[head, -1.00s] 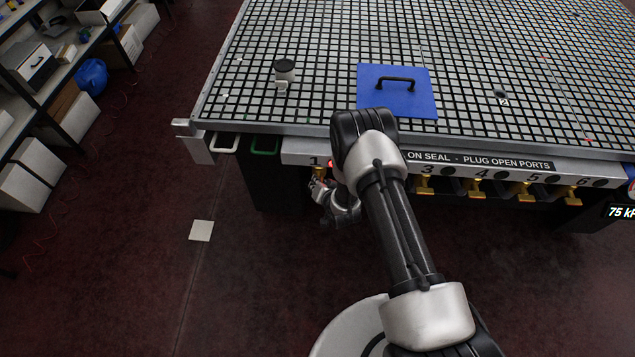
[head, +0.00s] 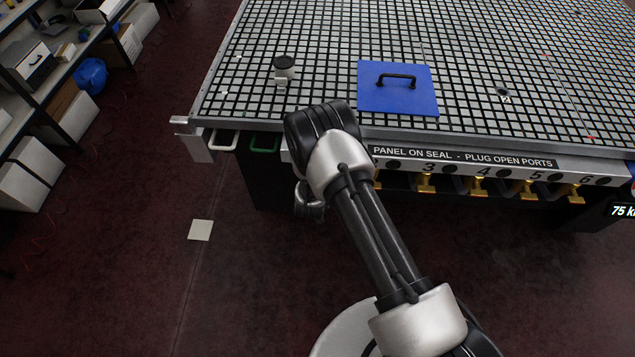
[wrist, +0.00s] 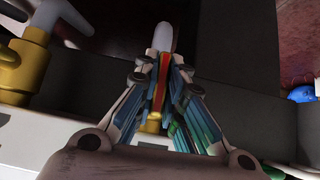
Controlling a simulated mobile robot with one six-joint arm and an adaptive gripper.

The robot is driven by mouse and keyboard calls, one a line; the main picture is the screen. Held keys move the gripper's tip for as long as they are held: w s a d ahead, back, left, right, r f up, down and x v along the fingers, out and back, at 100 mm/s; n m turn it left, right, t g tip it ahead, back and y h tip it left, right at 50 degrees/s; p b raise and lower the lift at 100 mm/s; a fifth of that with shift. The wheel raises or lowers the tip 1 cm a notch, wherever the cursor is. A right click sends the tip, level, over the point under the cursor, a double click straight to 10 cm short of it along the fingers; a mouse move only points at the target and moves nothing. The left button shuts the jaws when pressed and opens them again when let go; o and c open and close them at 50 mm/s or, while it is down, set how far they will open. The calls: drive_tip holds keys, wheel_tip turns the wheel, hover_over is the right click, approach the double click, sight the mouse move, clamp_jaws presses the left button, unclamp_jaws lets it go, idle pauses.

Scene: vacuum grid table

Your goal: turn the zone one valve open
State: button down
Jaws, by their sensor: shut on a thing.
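In the wrist view, my gripper (wrist: 161,72) is shut on the handle of a brass valve (wrist: 163,37), which I take to be the zone one valve. The handle's pale rounded end sticks out past the fingertips, and a bit of brass body shows between the fingers. A neighbouring brass valve (wrist: 32,65) with a pale handle stands to the left. In the head view, my arm hides the zone one valve, its number and my gripper's fingers. How far the handle is turned cannot be read clearly.
The gridded vacuum table (head: 330,45) carries a blue panel with a black handle (head: 398,90) and a small dark-topped cup (head: 284,70). More brass valves (head: 425,182) line the front edge to the right. White and green handles are at the left corner. The floor to the left is mostly clear.

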drive_tip(key=c, duration=1.7)
unclamp_jaws()
drive_tip(key=v, duration=1.2)
